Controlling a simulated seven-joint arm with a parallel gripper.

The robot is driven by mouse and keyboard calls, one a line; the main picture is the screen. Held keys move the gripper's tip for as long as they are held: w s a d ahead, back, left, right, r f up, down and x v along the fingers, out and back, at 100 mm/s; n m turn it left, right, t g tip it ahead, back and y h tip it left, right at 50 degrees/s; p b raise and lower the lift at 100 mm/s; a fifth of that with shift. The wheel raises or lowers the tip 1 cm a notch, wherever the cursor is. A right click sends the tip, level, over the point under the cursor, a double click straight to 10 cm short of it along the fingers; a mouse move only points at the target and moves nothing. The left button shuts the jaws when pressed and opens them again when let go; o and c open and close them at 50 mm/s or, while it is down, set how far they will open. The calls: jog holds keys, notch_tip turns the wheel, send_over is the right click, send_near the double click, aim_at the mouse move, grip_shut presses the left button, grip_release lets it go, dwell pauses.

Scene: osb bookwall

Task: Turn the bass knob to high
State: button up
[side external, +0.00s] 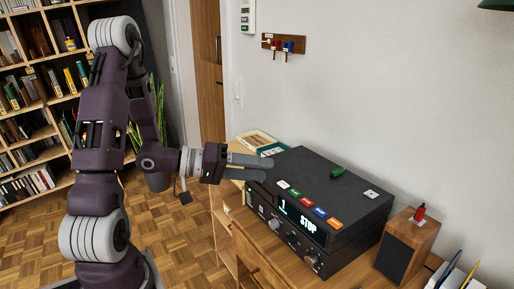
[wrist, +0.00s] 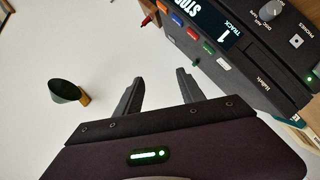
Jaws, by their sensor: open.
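A black audio stack stands on a wooden desk, with a display unit (side external: 318,190) reading "1" and "STOP" above a lower unit (side external: 290,243) with knobs on its front. The display unit also shows at the upper right in the wrist view (wrist: 218,30). A grey knob (wrist: 271,11) and a phones socket (wrist: 295,41) show on a front there. I cannot tell which knob is the bass knob; its label is not readable. My gripper (side external: 268,168) is open and empty, at the left of the stack near its top. Its two fingers (wrist: 158,80) point toward the wall, apart from any knob.
Coloured buttons (side external: 306,210) line the top front edge of the stack. A small wooden speaker (side external: 407,245) with a red item on top stands at the right. Books (side external: 258,139) lie behind my gripper. A key rack (side external: 285,43) hangs on the wall.

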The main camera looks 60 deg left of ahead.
notch_tip(320, 180, up, 6)
jog(key=shift+f, duration=0.25)
notch_tip(320, 180, up, 3)
jog(key=s+a+m+g+y, duration=0.2)
jog(key=s+m+g+y, duration=0.15)
jog(key=y, duration=0.65)
jog(key=s+d+f+m+g+h, duration=0.3)
jog(key=s+d+g, duration=0.2)
jog(key=s+d, duration=0.7)
jog(key=s, duration=0.3)
jog(key=shift+s+h, duration=0.3)
jog(key=shift+s, duration=0.1)
